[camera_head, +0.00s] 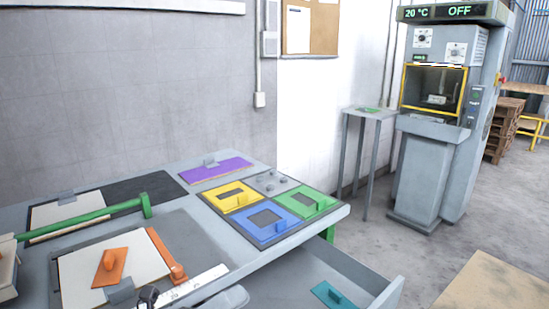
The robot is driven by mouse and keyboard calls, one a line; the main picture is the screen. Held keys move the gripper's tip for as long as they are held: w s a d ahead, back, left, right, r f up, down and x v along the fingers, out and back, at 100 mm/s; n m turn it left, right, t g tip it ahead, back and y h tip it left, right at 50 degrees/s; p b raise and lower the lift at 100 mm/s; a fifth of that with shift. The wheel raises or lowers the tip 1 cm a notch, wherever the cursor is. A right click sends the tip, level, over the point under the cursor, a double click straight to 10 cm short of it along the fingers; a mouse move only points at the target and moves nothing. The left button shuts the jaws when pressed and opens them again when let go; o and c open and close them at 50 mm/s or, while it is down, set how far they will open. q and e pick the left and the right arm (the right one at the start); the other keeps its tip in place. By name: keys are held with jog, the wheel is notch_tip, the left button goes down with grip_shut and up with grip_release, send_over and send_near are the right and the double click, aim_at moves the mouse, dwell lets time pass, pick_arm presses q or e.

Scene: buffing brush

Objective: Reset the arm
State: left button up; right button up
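A small dark part at the bottom edge, which seems to be the tip of my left gripper (148,296), shows beside a white ruler-like strip (195,286) on the grey workbench (235,240). Most of it is cut off by the frame, so I cannot tell whether it is open or holds anything. My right gripper cannot be made out. No buffing brush can be clearly identified.
The bench carries boards with a green bar (85,217) and an orange bar (165,252), a purple plate (216,169), and yellow (233,189), green (325,203) and blue (283,231) plates. An open drawer (300,285) juts out below. A grey machine (430,150) stands beyond.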

pick_arm(q)
jog(key=s+a+f+n+t+y+p, duration=0.1)
jog(key=a+f+n+t+y, duration=0.35)
jog(key=n, duration=0.65)
jog(key=a+f+n+t+y, duration=0.25)
jog(key=f+n+y, duration=0.4)
jog(key=n, duration=0.35)
jog(key=s+a+f+n+g+y, duration=0.3)
jog(key=s+f+n, duration=0.3)
jog(key=s+f, duration=0.1)
jog(key=s+a+f+n+g+y+p, duration=0.1)
jog(key=s+a+f+n+g+y, duration=0.2)
jog(key=s+f+n, duration=0.4)
jog(key=shift+a+g+p, duration=0.15)
jog(key=shift+g+p, duration=0.15)
jog(key=shift+g, duration=0.2)
